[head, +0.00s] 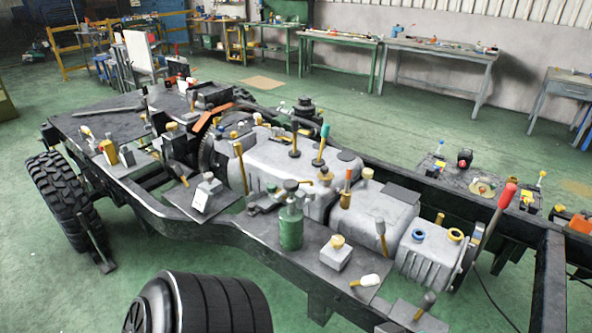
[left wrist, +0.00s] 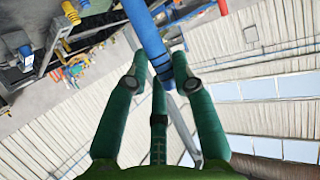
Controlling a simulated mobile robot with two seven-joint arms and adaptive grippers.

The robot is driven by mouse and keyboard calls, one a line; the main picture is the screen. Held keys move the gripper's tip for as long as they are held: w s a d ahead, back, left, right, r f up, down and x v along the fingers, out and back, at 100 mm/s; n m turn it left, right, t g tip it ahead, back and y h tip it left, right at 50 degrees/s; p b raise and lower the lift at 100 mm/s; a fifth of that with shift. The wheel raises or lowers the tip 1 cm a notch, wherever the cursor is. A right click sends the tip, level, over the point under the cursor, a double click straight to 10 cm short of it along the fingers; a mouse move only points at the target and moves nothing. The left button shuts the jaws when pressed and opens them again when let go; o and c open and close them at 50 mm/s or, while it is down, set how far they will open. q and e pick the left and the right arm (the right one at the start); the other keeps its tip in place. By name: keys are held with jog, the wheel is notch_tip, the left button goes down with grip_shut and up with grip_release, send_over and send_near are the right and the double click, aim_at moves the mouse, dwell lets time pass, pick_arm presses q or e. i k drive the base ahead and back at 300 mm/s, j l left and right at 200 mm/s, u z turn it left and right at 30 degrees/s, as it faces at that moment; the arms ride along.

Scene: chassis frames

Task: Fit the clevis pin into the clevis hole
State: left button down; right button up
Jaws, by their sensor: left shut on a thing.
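In the left wrist view, my left gripper (left wrist: 158,72) has green fingers closed around a blue rod (left wrist: 146,32). The rod runs from the top edge down between the fingertips, and its lower end is partly hidden by them. I cannot tell for sure whether this rod is the clevis pin. Neither of my grippers shows in the head view. The grey and black chassis (head: 230,236) fills the middle of the head view, with many small fittings on it. I cannot make out which of these holds the clevis hole.
In the head view, a green cylinder (head: 290,228), a red-knobbed lever (head: 497,210) and several upright handles stand up from the chassis. Tires (head: 62,200) flank it. Workbenches (head: 440,52) line the back wall. The green floor between them and the chassis is mostly clear.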

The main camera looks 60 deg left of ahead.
aim_at(280, 138)
jog(key=j+u, duration=0.25)
jog(key=j, duration=2)
